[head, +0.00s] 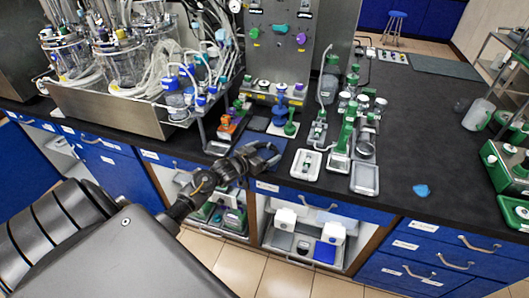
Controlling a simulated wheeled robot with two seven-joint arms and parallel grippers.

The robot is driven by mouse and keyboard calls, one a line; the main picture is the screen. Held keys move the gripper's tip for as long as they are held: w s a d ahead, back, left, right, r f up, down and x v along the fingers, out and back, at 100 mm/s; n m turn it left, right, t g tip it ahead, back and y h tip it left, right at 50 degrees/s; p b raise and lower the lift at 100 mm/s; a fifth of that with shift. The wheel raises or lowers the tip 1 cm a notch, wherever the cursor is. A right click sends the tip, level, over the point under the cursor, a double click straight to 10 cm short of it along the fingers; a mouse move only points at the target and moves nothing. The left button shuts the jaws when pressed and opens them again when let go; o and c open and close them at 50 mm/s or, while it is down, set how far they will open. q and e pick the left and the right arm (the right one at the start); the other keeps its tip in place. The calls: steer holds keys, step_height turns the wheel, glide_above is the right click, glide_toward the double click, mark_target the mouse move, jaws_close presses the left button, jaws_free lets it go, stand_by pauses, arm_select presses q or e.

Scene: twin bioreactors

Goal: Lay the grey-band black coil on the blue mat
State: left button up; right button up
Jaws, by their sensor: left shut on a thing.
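My left gripper (268,152) reaches in over the front edge of the bench and is shut on a small dark thing. That thing looks like the black coil, but it merges with the black fingers, and no grey band can be made out. A dark blue mat (275,139) shows in part just behind the fingers on the bench top; my gripper hides some of it. Whether the held thing touches the mat cannot be told. My right gripper is not in view.
An orange-based device (228,128) and a green stand (291,126) stand close behind my left gripper. A white tray (306,164) lies to its right. A steel tray of glass vessels (120,108) is at the left. The bench right of centre is mostly clear, with a blue scrap (421,190).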

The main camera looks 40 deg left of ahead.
arm_select(q)
steer(key=o, duration=0.7)
steer(key=shift+f, duration=0.15)
steer(key=shift+c, duration=0.2)
steer(key=shift+r, duration=0.25)
steer(key=b+v, duration=0.1)
steer(key=v, duration=1.1)
